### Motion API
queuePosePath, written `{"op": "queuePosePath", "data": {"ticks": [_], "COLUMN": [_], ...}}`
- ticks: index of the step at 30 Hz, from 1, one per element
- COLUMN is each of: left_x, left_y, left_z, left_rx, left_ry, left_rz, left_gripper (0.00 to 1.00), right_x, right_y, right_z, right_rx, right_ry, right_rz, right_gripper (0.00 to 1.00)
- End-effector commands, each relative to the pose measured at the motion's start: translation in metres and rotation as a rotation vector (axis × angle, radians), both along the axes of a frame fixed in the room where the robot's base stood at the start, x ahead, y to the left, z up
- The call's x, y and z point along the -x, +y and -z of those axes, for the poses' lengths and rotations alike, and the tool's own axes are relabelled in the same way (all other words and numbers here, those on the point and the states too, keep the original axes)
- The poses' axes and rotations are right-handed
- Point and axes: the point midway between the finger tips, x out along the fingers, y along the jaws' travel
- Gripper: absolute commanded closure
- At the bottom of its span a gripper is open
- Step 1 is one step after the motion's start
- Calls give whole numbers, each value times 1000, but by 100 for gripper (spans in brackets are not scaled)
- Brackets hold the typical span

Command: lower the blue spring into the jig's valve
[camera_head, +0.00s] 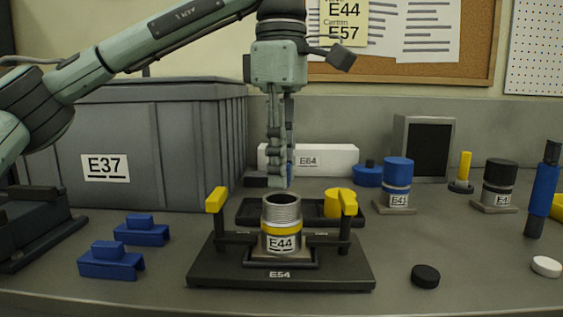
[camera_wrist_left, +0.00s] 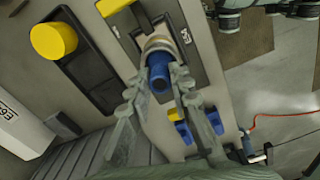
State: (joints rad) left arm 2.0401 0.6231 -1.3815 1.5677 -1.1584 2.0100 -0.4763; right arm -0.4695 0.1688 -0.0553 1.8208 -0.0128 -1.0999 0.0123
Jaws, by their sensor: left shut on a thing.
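The jig (camera_head: 280,275) is a black plate labelled E54 with a yellow-tipped clamp on each side. The valve (camera_head: 281,212), a grey threaded cylinder with a yellow band and label E44, stands upright in it with its open mouth up. My left gripper (camera_head: 278,178) points straight down just above the valve. It is shut on the blue spring (camera_wrist_left: 159,72), which is mostly hidden by the fingers in the head view. In the wrist view the left gripper (camera_wrist_left: 158,85) has the spring between its fingertips, over the valve's rim (camera_wrist_left: 160,42). My right gripper is not in view.
A black tray (camera_head: 250,212) with a yellow cap (camera_head: 332,204) lies right behind the jig. Blue blocks (camera_head: 112,262) lie to the left, before a large grey bin (camera_head: 150,145). Capped valves (camera_head: 397,180) stand to the right. A black disc (camera_head: 425,276) lies front right.

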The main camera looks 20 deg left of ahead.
Motion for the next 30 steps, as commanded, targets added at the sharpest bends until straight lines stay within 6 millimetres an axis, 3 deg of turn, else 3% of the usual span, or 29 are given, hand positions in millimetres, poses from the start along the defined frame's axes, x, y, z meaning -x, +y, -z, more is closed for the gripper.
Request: {"op": "queuePosePath", "data": {"ticks": [17, 30], "left_x": [0, 0], "left_y": [0, 0], "left_z": [0, 12], "left_rx": [0, 0], "left_ry": [0, 1], "left_rz": [0, 0], "left_gripper": [100, 100], "right_x": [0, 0], "right_y": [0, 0], "right_z": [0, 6], "right_rx": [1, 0], "right_ry": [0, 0], "right_rz": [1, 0], "right_gripper": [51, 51]}}
